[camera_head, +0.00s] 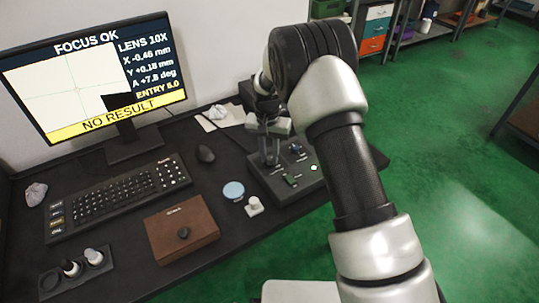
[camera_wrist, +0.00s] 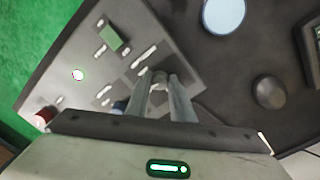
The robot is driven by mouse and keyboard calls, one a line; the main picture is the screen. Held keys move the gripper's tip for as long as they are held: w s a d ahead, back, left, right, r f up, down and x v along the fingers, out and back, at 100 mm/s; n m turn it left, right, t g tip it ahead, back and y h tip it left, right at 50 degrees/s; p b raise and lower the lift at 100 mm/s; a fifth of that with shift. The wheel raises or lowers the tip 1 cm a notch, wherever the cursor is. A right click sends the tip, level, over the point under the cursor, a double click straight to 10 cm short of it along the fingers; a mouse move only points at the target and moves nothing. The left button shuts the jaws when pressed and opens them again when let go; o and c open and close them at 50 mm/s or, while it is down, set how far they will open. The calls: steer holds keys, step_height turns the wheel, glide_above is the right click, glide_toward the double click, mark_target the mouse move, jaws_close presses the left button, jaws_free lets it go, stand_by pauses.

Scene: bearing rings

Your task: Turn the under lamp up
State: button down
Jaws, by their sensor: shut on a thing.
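A dark control panel (camera_head: 283,187) stands on the desk under my arm. It looks light grey in the wrist view (camera_wrist: 190,55). It carries a green block-shaped control (camera_head: 291,180), a lit white button (camera_head: 313,168), a red knob (camera_wrist: 42,118) and a partly hidden blue knob (camera_wrist: 119,106). My gripper (camera_head: 270,160) reaches down to the panel's far left part. I cannot read which control is the under lamp.
A monitor (camera_head: 95,75) reads FOCUS OK and NO RESULT. A keyboard (camera_head: 113,195), mouse (camera_head: 205,153), brown box (camera_head: 181,228), pale blue disc (camera_head: 233,190) and small white piece (camera_head: 254,206) lie left of the panel. Green floor (camera_head: 460,150) is open at the right.

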mark_target(268, 158)
steer(key=c, duration=1.5)
jaws_free()
steer(key=shift+c, duration=0.2)
step_height(268, 158, up, 18)
steer(key=p, duration=0.2)
steer(key=shift+a+f, duration=0.25)
steer(key=shift+a, duration=0.05)
